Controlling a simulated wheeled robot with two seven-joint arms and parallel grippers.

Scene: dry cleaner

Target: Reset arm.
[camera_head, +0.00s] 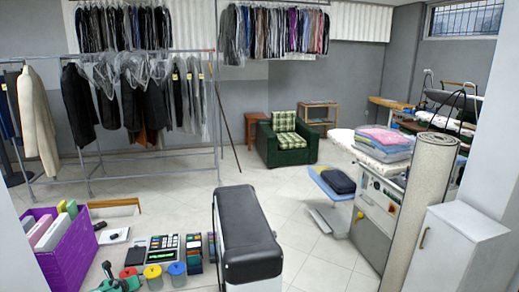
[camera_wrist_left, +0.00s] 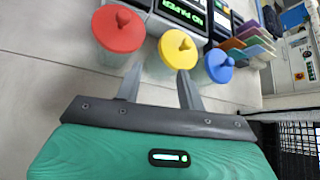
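My left gripper shows in the left wrist view (camera_wrist_left: 159,72) with its two grey fingers apart and nothing between them. Its green body also shows at the bottom left of the head view (camera_head: 118,284). Beyond its fingers stand clear jars with a red lid (camera_wrist_left: 118,28), a yellow lid (camera_wrist_left: 178,48) and a blue lid (camera_wrist_left: 219,66). The red-lidded jar lies closest to the left finger and the yellow-lidded jar to the right finger; I cannot tell whether they touch. My right gripper is in neither view.
A purple box (camera_head: 75,252) of folders stands at left. A card terminal (camera_head: 162,248) lies behind the jars. A black-topped padded object (camera_head: 250,248) stands front centre. A rolled carpet (camera_head: 425,205) leans by a white cabinet (camera_head: 455,250) at right. Open tiled floor lies beyond.

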